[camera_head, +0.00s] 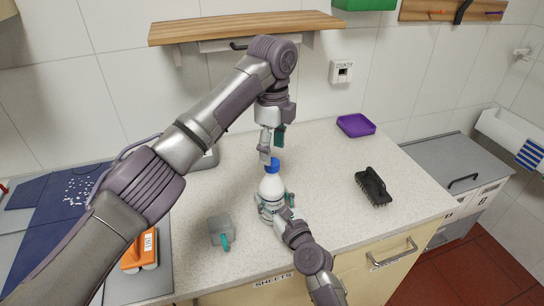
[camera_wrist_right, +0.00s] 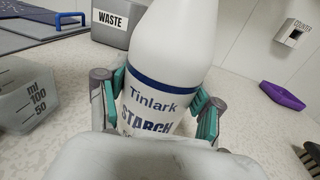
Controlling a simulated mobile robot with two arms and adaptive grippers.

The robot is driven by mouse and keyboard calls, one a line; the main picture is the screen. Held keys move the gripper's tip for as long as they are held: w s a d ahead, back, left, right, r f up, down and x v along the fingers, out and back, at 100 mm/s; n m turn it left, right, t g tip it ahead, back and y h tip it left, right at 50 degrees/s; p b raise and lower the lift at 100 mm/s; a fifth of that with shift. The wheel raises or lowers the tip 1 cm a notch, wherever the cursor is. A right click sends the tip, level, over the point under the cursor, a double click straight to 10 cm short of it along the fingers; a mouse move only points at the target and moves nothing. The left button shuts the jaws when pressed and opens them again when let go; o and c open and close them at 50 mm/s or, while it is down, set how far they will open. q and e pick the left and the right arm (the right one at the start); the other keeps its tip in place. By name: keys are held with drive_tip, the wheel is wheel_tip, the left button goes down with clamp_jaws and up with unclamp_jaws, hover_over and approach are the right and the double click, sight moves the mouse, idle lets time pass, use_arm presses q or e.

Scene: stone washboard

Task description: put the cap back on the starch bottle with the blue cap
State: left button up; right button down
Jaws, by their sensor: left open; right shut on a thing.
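The white starch bottle (camera_head: 271,187) stands upright on the counter, with the blue cap (camera_head: 271,166) at its top. Whether the cap is fully seated cannot be told. My right gripper (camera_head: 273,207) is shut around the bottle's lower body. In the right wrist view, its teal pads press both sides of the bottle (camera_wrist_right: 175,60), which reads "Tinlark STARCH"; the bottle's top is out of that frame. My left gripper (camera_head: 272,147) points down just above the cap, open, with its fingers apart and nothing visible held between them.
A measuring cup (camera_head: 219,231) stands left of the bottle; a black brush (camera_head: 373,187) and purple tray (camera_head: 356,125) lie to the right. A grey WASTE bin (camera_wrist_right: 115,22) is behind. An orange-handled tool (camera_head: 140,252) is at left. A wooden shelf (camera_head: 240,25) hangs above.

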use_arm(q)
drive_tip(key=shift+r, duration=0.3)
drive_tip(key=shift+c, duration=0.3)
